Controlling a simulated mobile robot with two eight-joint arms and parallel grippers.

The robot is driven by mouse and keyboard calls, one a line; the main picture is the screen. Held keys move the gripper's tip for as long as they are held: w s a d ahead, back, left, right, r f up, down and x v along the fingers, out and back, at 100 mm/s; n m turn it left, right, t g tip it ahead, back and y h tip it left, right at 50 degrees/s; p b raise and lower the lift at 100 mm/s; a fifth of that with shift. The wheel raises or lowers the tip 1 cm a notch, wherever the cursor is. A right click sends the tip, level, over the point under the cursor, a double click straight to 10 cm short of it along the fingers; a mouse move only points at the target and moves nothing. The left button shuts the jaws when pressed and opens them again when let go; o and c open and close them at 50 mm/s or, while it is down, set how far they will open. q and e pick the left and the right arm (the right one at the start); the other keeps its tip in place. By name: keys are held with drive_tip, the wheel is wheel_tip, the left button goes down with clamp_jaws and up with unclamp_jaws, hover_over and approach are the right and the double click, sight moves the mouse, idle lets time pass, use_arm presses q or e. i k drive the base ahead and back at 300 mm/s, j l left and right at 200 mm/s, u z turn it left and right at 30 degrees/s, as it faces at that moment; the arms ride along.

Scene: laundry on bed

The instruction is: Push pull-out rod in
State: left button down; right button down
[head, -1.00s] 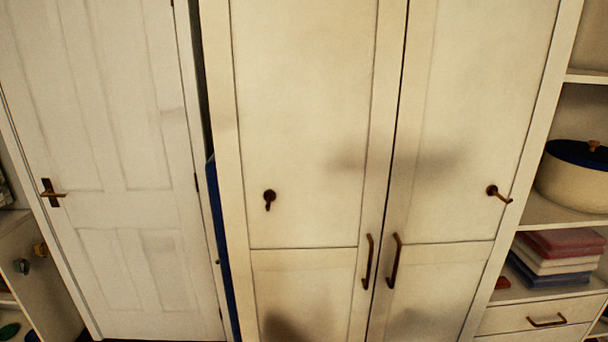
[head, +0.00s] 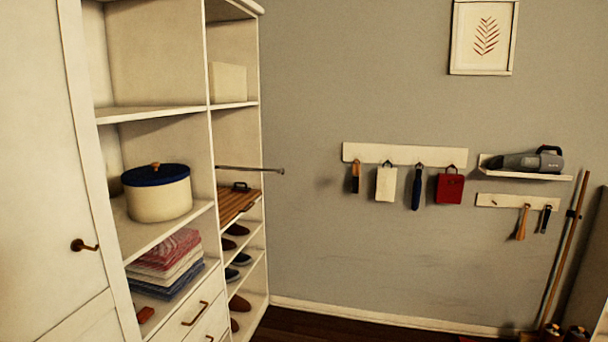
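The pull-out rod (head: 255,170) is a thin dark metal bar with a small knob at its outer end. It sticks out to the right from the narrow right-hand section of the open shelf unit (head: 212,150), above a wooden slatted board. Its inner end is hidden behind the shelf's upright. Neither of my grippers shows in the head view.
A white pot with a blue lid (head: 156,193) and folded cloths (head: 166,264) sit on the shelves. Shoes (head: 236,230) fill the lower right section. A hook rail (head: 404,156) hangs on the grey wall. Dark floor (head: 310,326) shows below.

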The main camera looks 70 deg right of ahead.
sight(281, 172)
drive_tip(key=z, duration=2.15)
drive_tip(key=i+l, duration=0.3)
drive_tip(key=i, duration=0.2)
drive_tip(key=i+l, duration=0.25)
drive_tip(key=i, duration=0.25)
drive_tip(key=i+l+u, duration=0.1)
drive_tip(key=i+l, duration=0.2)
drive_tip(key=i, duration=0.2)
